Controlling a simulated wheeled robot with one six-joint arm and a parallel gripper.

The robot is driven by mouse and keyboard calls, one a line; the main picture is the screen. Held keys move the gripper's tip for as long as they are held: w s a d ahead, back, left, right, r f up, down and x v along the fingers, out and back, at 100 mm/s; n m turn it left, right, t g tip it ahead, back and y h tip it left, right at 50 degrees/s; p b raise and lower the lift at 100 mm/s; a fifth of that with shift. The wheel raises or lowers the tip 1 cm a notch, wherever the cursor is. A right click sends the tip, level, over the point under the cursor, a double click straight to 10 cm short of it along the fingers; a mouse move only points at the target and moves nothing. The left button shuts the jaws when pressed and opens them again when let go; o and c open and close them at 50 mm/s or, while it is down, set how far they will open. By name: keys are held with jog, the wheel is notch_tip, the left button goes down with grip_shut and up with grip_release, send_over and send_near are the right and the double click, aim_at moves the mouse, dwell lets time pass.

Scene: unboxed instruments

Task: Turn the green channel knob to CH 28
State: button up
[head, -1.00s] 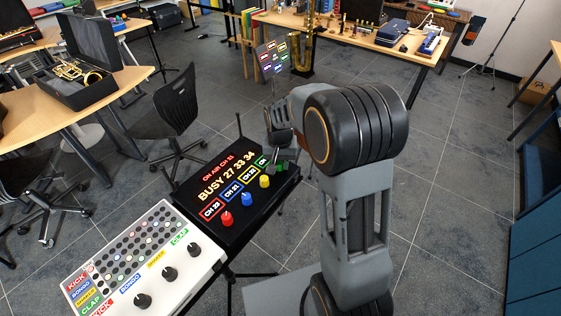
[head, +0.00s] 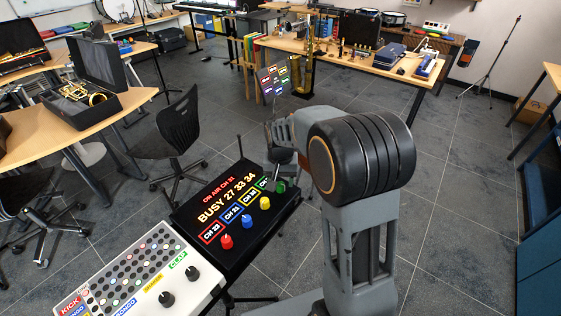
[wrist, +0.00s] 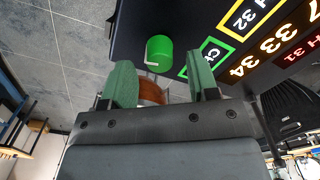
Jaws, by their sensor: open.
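The green knob (wrist: 159,50) stands on the black channel panel (wrist: 135,35), with a pale pointer mark on its side nearest my gripper. In the head view the green knob (head: 281,187) is at the panel's right end, close under my gripper (head: 281,170). In the wrist view my gripper (wrist: 162,80) is open and empty, its green fingertips spread wide. The knob lies just beyond the fingertips, roughly in line with the gap and apparently untouched. The green-framed label (wrist: 207,58) beside it shows "C" and part of a letter; a finger hides its number.
The panel display (head: 222,200) reads ON AIR CH 31 and BUSY 27 33 34. Yellow (head: 265,203), blue (head: 246,221) and red (head: 226,242) knobs sit in a row left of the green one. A white drum machine (head: 200,270) adjoins the panel's front left.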

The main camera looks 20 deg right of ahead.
aim_at(280, 183)
notch_tip(280, 183, up, 12)
jog(key=shift+f, duration=0.15)
dwell(0.7)
jog(key=s+f+n+t+p, duration=0.1)
jog(key=s+f+n+t, duration=0.1)
jog(key=s, duration=1.5)
jog(key=shift+n+t, duration=0.7)
jog(key=shift+n, duration=0.4)
jog(key=shift+s, duration=0.1)
